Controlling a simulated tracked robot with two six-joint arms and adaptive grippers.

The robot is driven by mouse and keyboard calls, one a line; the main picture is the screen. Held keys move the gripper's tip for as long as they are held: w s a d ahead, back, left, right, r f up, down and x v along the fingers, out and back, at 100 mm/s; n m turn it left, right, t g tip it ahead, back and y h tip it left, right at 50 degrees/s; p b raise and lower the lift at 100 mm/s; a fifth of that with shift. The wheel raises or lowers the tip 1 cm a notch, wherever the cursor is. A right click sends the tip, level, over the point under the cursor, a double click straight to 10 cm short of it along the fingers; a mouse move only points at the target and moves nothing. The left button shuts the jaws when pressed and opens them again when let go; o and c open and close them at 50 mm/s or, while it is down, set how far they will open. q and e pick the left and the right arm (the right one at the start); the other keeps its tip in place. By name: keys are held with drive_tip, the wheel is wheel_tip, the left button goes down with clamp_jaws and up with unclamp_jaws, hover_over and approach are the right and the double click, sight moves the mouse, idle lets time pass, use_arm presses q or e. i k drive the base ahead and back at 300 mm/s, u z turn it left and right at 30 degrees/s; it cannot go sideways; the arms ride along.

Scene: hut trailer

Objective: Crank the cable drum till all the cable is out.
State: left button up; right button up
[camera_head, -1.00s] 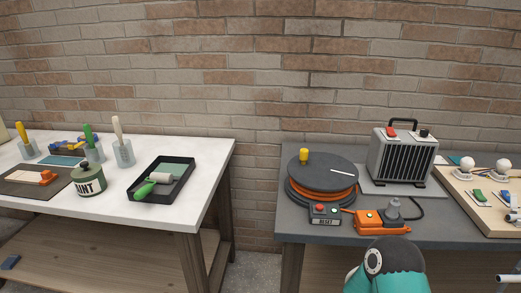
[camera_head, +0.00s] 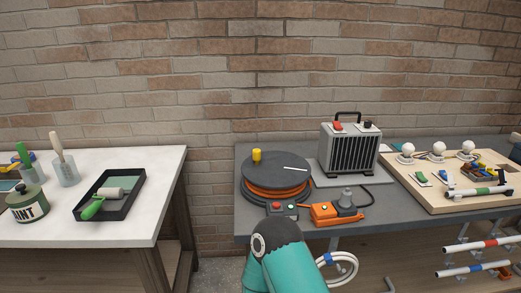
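The cable drum (camera_head: 276,172) lies flat on the grey bench, with a dark round top and orange cable wound beneath it. A yellow crank knob (camera_head: 257,155) stands upright at the left of its top. A white mark (camera_head: 296,169) shows on the right of the top. A small box with a red and a green button (camera_head: 283,210) sits in front of the drum. A teal arm of mine rises at the bottom centre, below the bench front.
A grey heater (camera_head: 349,151) stands behind right of the drum. A wooden board (camera_head: 450,195) with bulbs and switches lies farther right. On the left, a white table (camera_head: 155,185) holds a paint tray (camera_head: 118,188) and paint pot (camera_head: 28,204). A gap separates the two tables.

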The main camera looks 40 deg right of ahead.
sight(271, 175)
drive_tip(key=z, duration=0.15)
drive_tip(key=k, duration=1.15)
drive_tip(key=z, duration=0.55)
drive_tip(key=i, duration=0.95)
drive_tip(key=z, duration=0.05)
